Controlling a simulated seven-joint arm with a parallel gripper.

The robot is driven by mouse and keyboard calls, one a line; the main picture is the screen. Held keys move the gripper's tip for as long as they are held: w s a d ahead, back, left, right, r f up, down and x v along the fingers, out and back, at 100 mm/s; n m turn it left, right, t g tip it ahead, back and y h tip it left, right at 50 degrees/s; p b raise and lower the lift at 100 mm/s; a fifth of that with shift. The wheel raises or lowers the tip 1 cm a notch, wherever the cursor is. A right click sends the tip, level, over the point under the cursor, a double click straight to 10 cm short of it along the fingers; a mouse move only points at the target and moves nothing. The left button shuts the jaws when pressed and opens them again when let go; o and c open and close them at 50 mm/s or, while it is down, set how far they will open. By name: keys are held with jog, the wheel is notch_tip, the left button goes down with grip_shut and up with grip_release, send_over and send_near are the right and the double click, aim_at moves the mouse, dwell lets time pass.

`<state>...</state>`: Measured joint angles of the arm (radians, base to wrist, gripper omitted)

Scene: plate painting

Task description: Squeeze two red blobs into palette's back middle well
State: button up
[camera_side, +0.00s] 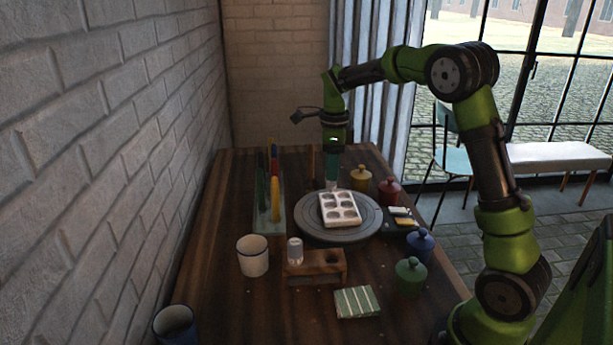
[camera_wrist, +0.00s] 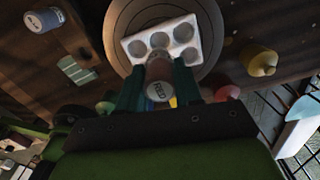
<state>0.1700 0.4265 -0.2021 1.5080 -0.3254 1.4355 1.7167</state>
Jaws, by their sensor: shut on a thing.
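The white palette (camera_side: 340,222) with two rows of round wells lies on a round grey turntable (camera_side: 300,226); it also shows in the wrist view (camera_wrist: 129,46). The wells in sight look empty, with no clear paint colour. My gripper (camera_side: 333,176) points down at the palette's back edge. In the wrist view its green fingers (camera_wrist: 159,92) are shut around a paint bottle (camera_wrist: 158,70) with a label that seems to read RED. The bottle's nozzle end is toward the palette and hides part of it. I cannot tell which well it is over, or its exact height.
A wooden rack (camera_side: 316,274) with a pale bottle (camera_side: 295,251) stands in front, beside a white cup (camera_side: 253,256) and striped cloth (camera_side: 357,302). Yellow (camera_side: 360,178), red (camera_side: 389,191), blue (camera_side: 420,244) and green (camera_side: 410,275) jars line the right.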

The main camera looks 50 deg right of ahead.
jog(key=shift+f, duration=1.05)
jog(key=shift+f, duration=0.25)
jog(key=shift+o, duration=1.2)
jog(key=shift+c, duration=0.9)
